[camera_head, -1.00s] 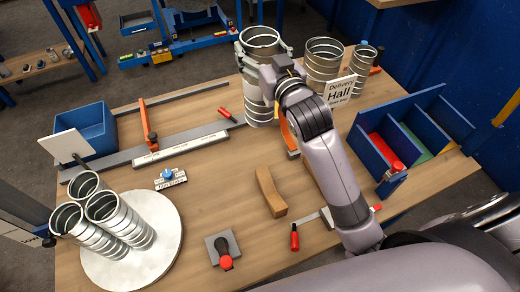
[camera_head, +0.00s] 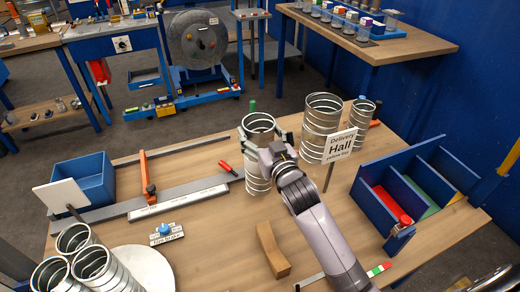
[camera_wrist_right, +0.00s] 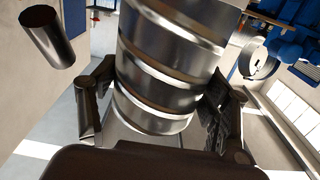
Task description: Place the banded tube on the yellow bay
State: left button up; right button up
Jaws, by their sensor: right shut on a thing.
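My right gripper (camera_head: 268,148) is shut on a ridged metal tube (camera_head: 256,125), which stands roughly upright near the middle of the table. In the right wrist view the same tube (camera_wrist_right: 165,70) sits between both fingers and shows brownish bands between shiny ridges. I cannot tell whether its bottom touches the table. The blue divided rack (camera_head: 378,208) stands at the right with red, green and yellow floors. Its yellow bay (camera_head: 456,198) is at the far right, mostly hidden by a divider. My left gripper is not in view.
A larger tube (camera_head: 320,125) and a small tube (camera_head: 361,122) stand right of the held one, behind a delivery sign (camera_head: 340,145). A wooden block (camera_head: 271,250) lies in front.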

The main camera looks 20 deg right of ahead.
jog(key=shift+f, duration=2.55)
jog(key=shift+f, duration=0.15)
jog(key=o, duration=1.7)
jog(key=shift+c, duration=0.2)
